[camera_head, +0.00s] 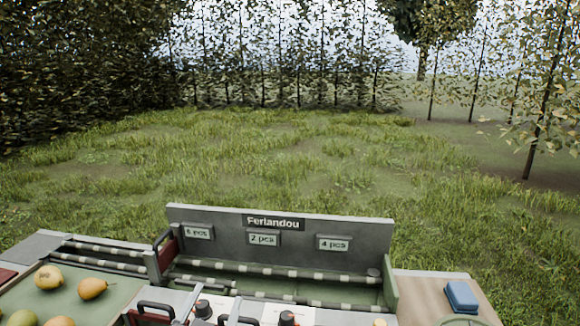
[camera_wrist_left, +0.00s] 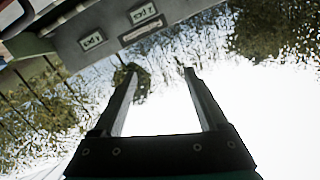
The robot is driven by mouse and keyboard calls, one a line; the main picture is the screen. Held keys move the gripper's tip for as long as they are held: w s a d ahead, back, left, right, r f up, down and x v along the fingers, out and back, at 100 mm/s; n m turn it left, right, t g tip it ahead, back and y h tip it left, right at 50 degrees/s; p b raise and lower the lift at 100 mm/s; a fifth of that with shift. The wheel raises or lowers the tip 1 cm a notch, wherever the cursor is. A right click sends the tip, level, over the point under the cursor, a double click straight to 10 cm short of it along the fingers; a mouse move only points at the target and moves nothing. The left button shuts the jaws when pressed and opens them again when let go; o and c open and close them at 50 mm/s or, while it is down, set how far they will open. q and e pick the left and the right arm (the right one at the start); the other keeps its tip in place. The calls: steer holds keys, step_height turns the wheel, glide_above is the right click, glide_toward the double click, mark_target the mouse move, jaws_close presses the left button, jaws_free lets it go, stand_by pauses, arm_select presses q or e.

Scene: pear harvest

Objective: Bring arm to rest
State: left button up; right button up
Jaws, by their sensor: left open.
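My left gripper (camera_wrist_left: 159,72) shows in the left wrist view. Its two dark fingers stand well apart, with only bright sky and some foliage between them, so it is open and empty. The wrist view is tilted and nearly upside down, and the grey sign board (camera_wrist_left: 95,35) hangs along its top, away from the fingers. In the head view I cannot clearly make out the left gripper. My right gripper does not show in either view.
Several yellow and greenish pears (camera_head: 92,288) lie on a green surface at the lower left. The board (camera_head: 280,228) reads "Ferlandou" above roller lanes and labels (camera_head: 333,243). A blue block (camera_head: 461,296) lies on the right-hand top. Grass (camera_head: 280,160) and leafy rows lie beyond.

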arm_select(q)
steer(key=s+a+f+n+g, duration=0.1)
steer(key=s+a+f+g, duration=0.1)
steer(key=s+f+g, duration=0.8)
steer(key=s+a+f+n+g, duration=0.1)
steer(key=s+f+g, duration=0.2)
steer(key=s+f, duration=0.8)
steer(key=s+f+g+b, duration=0.1)
steer(key=s+f+b, duration=0.15)
steer(key=f, duration=0.85)
steer(key=s+f+b, duration=0.2)
steer(key=s+f, duration=0.1)
steer(key=f, duration=0.9)
steer(key=s+a+f+g+b, duration=0.1)
steer(key=s+a+f+b, duration=0.1)
steer(key=s+f, duration=1.2)
step_height(320, 180, down, 2)
steer(key=shift+s+a+f+y+b, duration=0.1)
steer(key=shift+s+a+y+b, duration=0.2)
steer(key=shift+a+b, duration=0.15)
